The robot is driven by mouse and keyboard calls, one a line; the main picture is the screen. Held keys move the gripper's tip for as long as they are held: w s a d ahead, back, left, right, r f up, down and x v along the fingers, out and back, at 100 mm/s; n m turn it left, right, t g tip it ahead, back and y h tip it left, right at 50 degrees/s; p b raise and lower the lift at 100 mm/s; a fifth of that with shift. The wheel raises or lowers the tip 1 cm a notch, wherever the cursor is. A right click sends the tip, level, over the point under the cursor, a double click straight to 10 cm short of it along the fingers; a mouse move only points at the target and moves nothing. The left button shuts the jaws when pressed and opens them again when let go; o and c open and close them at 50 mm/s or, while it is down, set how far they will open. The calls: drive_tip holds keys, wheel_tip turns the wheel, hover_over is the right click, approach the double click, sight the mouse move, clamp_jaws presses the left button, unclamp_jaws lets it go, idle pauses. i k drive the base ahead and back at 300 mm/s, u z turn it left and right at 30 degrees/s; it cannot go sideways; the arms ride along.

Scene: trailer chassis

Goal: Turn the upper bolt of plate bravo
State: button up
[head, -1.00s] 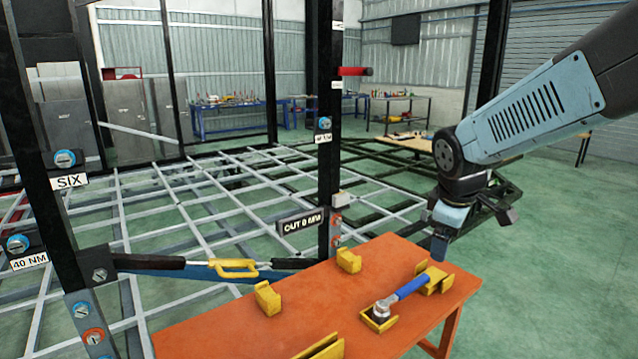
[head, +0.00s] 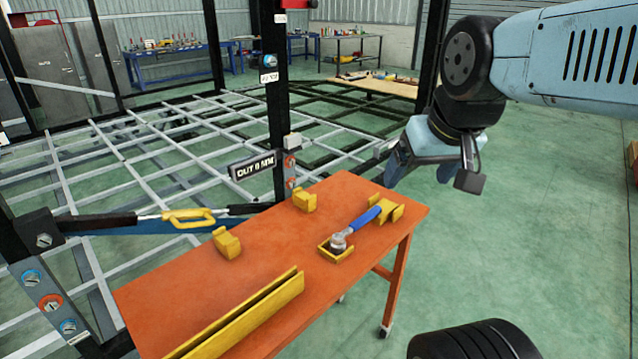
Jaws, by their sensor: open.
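My gripper (head: 419,177) is open and empty, in the air beyond the right back part of the orange table in the picture. A blue-handled tool with a metal head (head: 356,229) lies in yellow holders on the table, apart from my gripper. At the lower left, a grey plate (head: 58,329) carries blue bolts and a red-ringed one; its upper bolt (head: 32,277) is blue-ringed. I see no "bravo" label, so I cannot tell which plate is meant.
The orange table (head: 165,295) has a long yellow channel (head: 245,318) at its front and two small yellow blocks (head: 228,243) at its back. A yellow-handled bar (head: 188,217) spans between posts. A steel grid frame lies behind. Green floor is clear at right.

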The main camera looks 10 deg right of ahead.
sight(31, 278)
drive_tip(key=z, duration=1.85)
drive_tip(key=i, duration=0.1)
drive_tip(key=u, duration=3.7)
drive_tip(key=k, duration=0.9)
drive_tip(key=u, duration=0.15)
drive_tip(key=i, duration=0.85)
drive_tip(key=z, duration=0.05)
